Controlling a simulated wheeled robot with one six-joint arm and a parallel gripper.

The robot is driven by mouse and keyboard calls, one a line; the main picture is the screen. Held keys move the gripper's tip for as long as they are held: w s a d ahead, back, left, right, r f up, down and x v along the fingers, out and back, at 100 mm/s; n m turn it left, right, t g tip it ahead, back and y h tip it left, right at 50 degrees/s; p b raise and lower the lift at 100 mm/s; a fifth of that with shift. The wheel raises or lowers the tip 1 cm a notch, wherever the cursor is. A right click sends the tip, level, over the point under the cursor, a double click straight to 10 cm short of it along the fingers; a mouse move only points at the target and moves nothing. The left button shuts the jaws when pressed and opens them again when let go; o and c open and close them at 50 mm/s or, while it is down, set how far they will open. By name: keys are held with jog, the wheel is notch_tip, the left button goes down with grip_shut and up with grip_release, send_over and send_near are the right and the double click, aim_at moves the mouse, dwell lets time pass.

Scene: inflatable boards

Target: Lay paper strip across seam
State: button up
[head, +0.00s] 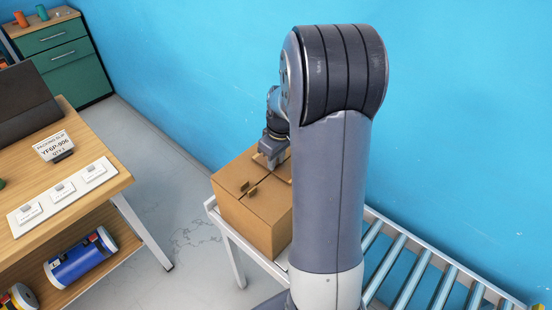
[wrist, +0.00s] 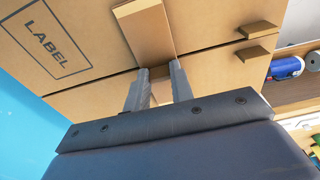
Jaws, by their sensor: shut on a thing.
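A closed brown carton (head: 255,225) stands on the roller table, and its top fills much of the wrist view (wrist: 215,20). A seam (wrist: 100,79) runs across the top between two flaps. A brown paper strip (wrist: 146,32) crosses over the seam line, with its near end between my fingers. My gripper (wrist: 160,82) is shut on this end, low over the carton top. I cannot tell whether the strip touches the cardboard along its length. In the head view my gripper (head: 271,160) is at the carton's far side, partly hidden by my arm.
Two small cardboard tabs (wrist: 257,30) stick up either side of the seam. A printed LABEL box (wrist: 58,48) is on one flap. A wooden bench (head: 105,178) stands left, with a blue roll (head: 80,257) on its shelf. Rollers (head: 410,275) extend right; a blue wall is behind.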

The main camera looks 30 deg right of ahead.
aim_at(280, 169)
jog(key=shift+f, duration=0.2)
jog(key=shift+f, duration=0.1)
jog(key=shift+f, duration=0.15)
jog(key=o, duration=0.9)
jog(key=shift+o, duration=0.2)
notch_tip(280, 169, up, 12)
jog(key=s, duration=0.1)
jog(key=shift+s+d+r+b, duration=0.2)
jog(key=shift+d+r+b, duration=0.05)
jog(key=shift+b, duration=0.05)
